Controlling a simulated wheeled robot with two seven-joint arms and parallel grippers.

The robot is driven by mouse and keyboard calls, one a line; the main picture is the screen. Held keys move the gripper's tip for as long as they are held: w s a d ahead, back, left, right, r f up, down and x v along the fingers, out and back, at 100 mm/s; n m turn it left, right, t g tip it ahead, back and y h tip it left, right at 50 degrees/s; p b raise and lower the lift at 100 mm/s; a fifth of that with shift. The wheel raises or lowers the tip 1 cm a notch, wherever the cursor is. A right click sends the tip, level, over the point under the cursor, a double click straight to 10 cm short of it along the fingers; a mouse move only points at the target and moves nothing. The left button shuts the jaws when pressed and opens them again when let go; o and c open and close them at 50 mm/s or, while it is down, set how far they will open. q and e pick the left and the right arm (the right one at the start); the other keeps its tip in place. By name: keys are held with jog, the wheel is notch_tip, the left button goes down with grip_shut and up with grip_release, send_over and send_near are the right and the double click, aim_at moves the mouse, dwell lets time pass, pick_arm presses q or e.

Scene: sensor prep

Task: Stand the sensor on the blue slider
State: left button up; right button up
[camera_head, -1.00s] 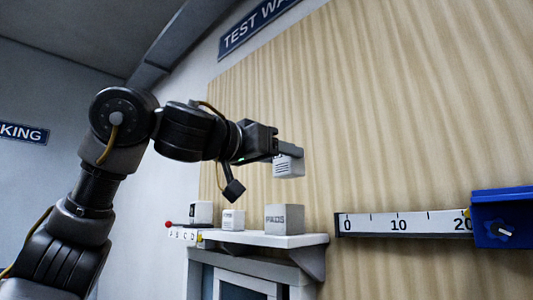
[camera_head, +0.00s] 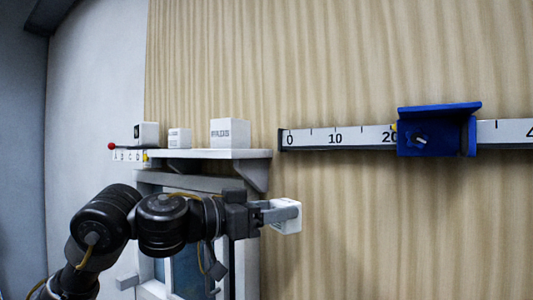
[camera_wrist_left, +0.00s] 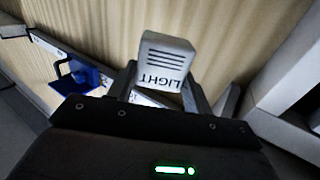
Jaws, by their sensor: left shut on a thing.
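My left gripper (camera_head: 268,211) is shut on a white block sensor (camera_head: 288,220), held in the air below and right of the shelf. In the left wrist view the sensor (camera_wrist_left: 164,62) shows the word LIGHT and dark stripes, between the two fingers. The blue slider (camera_head: 436,132) sits on the wall rail just past the 20 mark, with a flat ledge on top that looks empty. It also shows in the left wrist view (camera_wrist_left: 80,78), left of the sensor. The sensor is apart from the slider, lower and to its left. My right gripper is not in view.
A white scale rail (camera_head: 340,138) runs along the wood-grained wall. A white shelf (camera_head: 215,154) holds several pale boxes, including a larger lettered one (camera_head: 230,132). A red-knobbed lever (camera_head: 111,146) is at its left. The wall below the rail is clear.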

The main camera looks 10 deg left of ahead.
pick_arm(q)
notch_tip(320, 180, down, 15)
jog(key=w+g+h, duration=0.1)
jog(key=s+a+f+n+t+y, duration=0.1)
jog(key=s+a+f, duration=0.2)
jog(key=f, duration=0.6)
jog(key=s+a+f+n+t+y+b, duration=0.1)
jog(key=s+a+f, duration=0.3)
jog(key=f, duration=0.6)
jog(key=s+a+f+n+t+y+b, duration=0.1)
jog(key=s+a+f+t+y, duration=0.1)
jog(key=f, duration=0.7)
jog(key=s+a+y, duration=0.1)
jog(key=s, duration=0.1)
jog(key=shift+s+a+f+n+t, duration=0.25)
jog(key=shift+s+f+n+t, duration=0.05)
jog(key=shift+f, duration=0.1)
